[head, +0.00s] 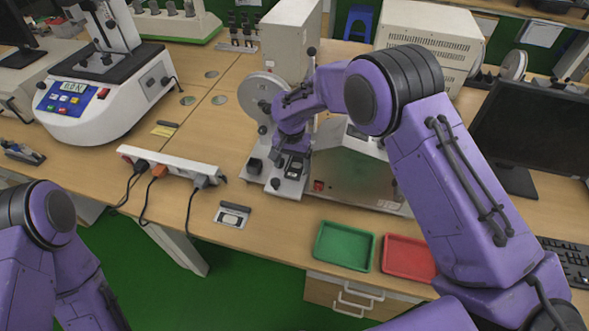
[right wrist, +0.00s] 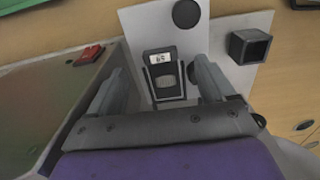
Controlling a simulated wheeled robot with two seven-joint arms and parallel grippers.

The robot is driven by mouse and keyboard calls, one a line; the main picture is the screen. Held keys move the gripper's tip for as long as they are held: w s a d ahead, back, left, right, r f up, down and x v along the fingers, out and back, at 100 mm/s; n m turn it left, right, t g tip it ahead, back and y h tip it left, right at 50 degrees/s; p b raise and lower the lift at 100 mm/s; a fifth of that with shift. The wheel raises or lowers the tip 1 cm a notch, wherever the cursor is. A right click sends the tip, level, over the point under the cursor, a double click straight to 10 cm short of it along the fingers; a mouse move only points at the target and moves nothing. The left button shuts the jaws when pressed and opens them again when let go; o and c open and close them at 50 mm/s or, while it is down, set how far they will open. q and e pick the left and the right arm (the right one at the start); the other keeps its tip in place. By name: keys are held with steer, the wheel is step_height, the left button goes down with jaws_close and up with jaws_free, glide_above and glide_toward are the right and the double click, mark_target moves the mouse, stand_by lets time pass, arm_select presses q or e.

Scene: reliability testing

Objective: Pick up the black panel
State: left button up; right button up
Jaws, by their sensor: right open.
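In the head view the right gripper (head: 292,152) points down just above the panel. I cannot tell whether the fingers touch it. My left arm shows at the lower left, but its gripper is out of view.
The tester's disc (head: 262,92) and a box-shaped housing (head: 350,170) stand close to the right gripper. A black square block (right wrist: 249,46) stands beside the panel. A green tray (head: 344,246), a red tray (head: 408,258) and a power strip (head: 172,166) lie nearby.

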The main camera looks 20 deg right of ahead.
mark_target(292, 176)
step_height(292, 176, down, 4)
steer(key=shift+s+f+p, duration=0.1)
steer(key=shift+p, duration=0.4)
steer(key=shift+f, duration=0.4)
steer(key=shift+r, duration=0.1)
steer(key=c, duration=1.1)
steer(key=shift+r+b, duration=0.5)
steer(key=shift+r, duration=0.05)
steer(key=shift+r+b, duration=0.55)
steer(key=shift+r, duration=0.2)
steer(key=s+a+r, duration=0.1)
steer(key=s+r, duration=0.2)
steer(key=s, duration=0.1)
steer(key=s+a+r+b, duration=0.1)
steer(key=s+a+r, duration=0.1)
steer(key=s+r, duration=0.2)
steer(key=s+a+r+b, duration=0.1)
steer(key=s+a+r, duration=0.1)
steer(key=s, duration=0.3)
steer(key=shift+r, duration=0.7)
